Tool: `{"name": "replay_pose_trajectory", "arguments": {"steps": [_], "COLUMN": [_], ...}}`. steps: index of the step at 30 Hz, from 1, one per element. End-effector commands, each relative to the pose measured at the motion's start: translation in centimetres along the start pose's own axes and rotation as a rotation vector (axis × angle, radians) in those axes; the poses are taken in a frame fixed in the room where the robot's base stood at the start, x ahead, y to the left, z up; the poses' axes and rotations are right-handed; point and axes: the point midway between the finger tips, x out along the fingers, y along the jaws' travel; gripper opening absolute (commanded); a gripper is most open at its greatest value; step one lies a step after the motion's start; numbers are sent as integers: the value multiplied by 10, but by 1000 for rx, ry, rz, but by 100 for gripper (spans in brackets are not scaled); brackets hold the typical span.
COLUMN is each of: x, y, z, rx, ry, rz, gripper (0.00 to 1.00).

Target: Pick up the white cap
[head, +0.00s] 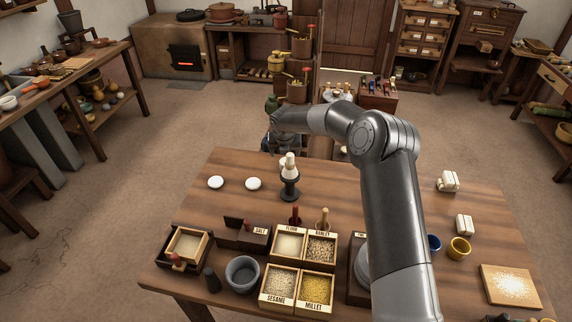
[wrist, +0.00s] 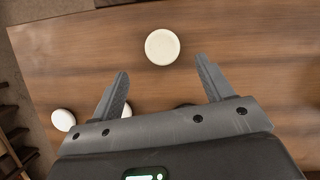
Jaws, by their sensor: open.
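Several white round things are in view, and I cannot tell for sure which one is the white cap. In the head view, one white disc (head: 215,182) and another white disc (head: 253,184) lie flat near the table's far left. A dark stand with a pale top (head: 289,163) rises to their right. In the wrist view, a white disc (wrist: 162,47) lies just beyond my open, empty gripper (wrist: 162,65), centred between the fingertips. Another white disc (wrist: 63,120) is outside the left finger, and a further pale piece is mostly hidden behind that finger.
The wooden table (head: 180,228) has bare space at its left and far side.

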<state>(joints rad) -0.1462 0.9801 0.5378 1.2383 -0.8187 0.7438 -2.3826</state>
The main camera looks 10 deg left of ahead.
Motion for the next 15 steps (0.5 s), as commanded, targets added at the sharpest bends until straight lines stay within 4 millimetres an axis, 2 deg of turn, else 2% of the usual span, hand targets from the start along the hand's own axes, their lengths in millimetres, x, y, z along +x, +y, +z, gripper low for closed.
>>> {"name": "replay_pose_trajectory", "arguments": {"steps": [3, 11, 15], "x": [16, 37, 59], "y": [0, -1, -3], "z": [0, -2, -6], "rx": [2, 2, 2], "ry": [2, 2, 2], "rz": [0, 0, 0], "gripper": [73, 73, 73]}}
